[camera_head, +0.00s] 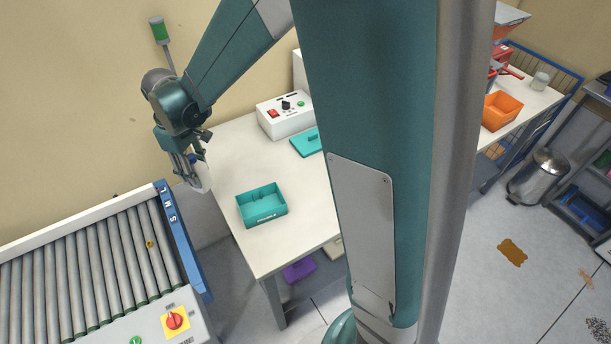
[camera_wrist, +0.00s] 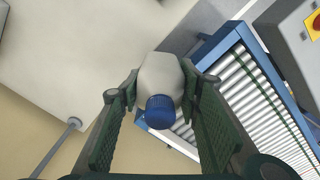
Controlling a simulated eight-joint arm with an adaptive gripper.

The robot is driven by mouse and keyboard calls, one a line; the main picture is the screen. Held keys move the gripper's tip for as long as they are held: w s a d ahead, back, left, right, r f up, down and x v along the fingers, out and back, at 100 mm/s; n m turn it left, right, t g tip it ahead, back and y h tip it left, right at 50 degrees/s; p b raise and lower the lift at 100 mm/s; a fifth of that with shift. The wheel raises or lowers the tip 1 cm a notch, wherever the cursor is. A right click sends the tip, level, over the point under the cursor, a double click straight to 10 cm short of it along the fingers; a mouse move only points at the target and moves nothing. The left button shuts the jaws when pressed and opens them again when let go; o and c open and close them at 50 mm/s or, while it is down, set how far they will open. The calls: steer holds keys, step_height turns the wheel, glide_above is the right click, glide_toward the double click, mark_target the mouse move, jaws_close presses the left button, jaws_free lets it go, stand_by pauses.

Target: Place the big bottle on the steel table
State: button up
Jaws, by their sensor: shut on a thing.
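My gripper (camera_head: 188,172) is shut on a white bottle (camera_head: 203,177) and holds it near the left edge of the white-topped table (camera_head: 240,150). In the wrist view, the bottle (camera_wrist: 162,73) sits between the two fingers of my gripper (camera_wrist: 160,88), its blue cap (camera_wrist: 160,112) towards the camera. The head view does not clearly show whether the bottle is over the tabletop or just beside it. No surface is plainly recognisable as a steel table.
A teal bin (camera_head: 262,205), a teal flat item (camera_head: 306,143) and a control box (camera_head: 285,115) stand on the white-topped table. A roller conveyor (camera_head: 95,260) is at lower left. An orange bin (camera_head: 501,110) is on a farther table. My arm hides the middle.

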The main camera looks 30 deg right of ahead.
steer(key=s+d+r+m+p, duration=0.2)
steer(key=s+d+m, duration=0.1)
steer(key=s+d, duration=0.7)
steer(key=s+d+r+m+p, duration=0.1)
steer(key=s+d+m, duration=0.3)
steer(key=s+d, duration=0.5)
steer(key=d+p, duration=0.1)
steer(key=d, duration=0.8)
steer(key=shift+s+r, duration=0.35)
steer(key=shift+a, duration=0.1)
steer(key=shift+f, duration=2.95)
steer(key=shift+f+b, duration=0.5)
steer(key=shift+f, duration=1.55)
steer(key=shift+f, duration=0.2)
